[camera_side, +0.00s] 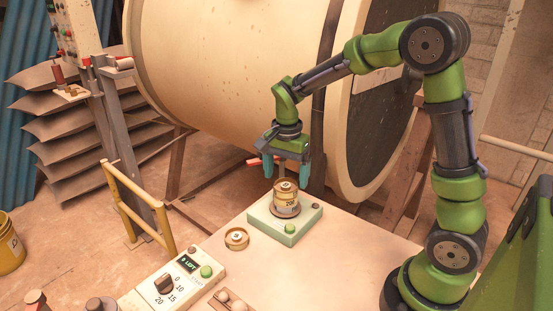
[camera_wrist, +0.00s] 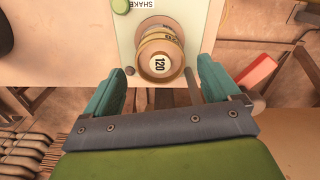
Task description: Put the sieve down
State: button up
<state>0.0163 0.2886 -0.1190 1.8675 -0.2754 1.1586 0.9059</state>
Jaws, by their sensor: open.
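A stack of round brass sieves (camera_side: 286,205) stands upright on the pale green shaker base (camera_side: 290,236). In the wrist view the stack's top piece (camera_wrist: 160,62) shows a white label reading 120. My gripper (camera_side: 287,172) is open and points down above the stack. Its teal fingers also show in the wrist view (camera_wrist: 163,88), spread apart with nothing visibly held between them. From these views I cannot tell whether a finger touches the stack. A separate round brass piece (camera_side: 236,239) lies on the table, left of the shaker.
A control box (camera_side: 175,287) with a display, a dial and a green button sits at the table's front left. A holder with small round pieces (camera_side: 230,301) is at the front edge. A large drum (camera_side: 235,70) stands behind. The table right of the shaker is clear.

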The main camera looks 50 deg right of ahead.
aim_at(286, 184)
notch_tip(286, 184, up, 9)
jog(key=s+a+r+n+t+y, duration=0.1)
jog(key=s+a+n+t, duration=0.2)
jog(key=s+n, duration=0.3)
jog(key=s+a+r+n+t+y, duration=0.1)
jog(key=s+a+n+t, duration=0.3)
jog(key=s, duration=0.5)
jog(key=shift+a+r+n, duration=0.3)
jog(key=shift+a+n, duration=0.15)
jog(key=shift+n, duration=0.45)
jog(key=shift+c, duration=1.3)
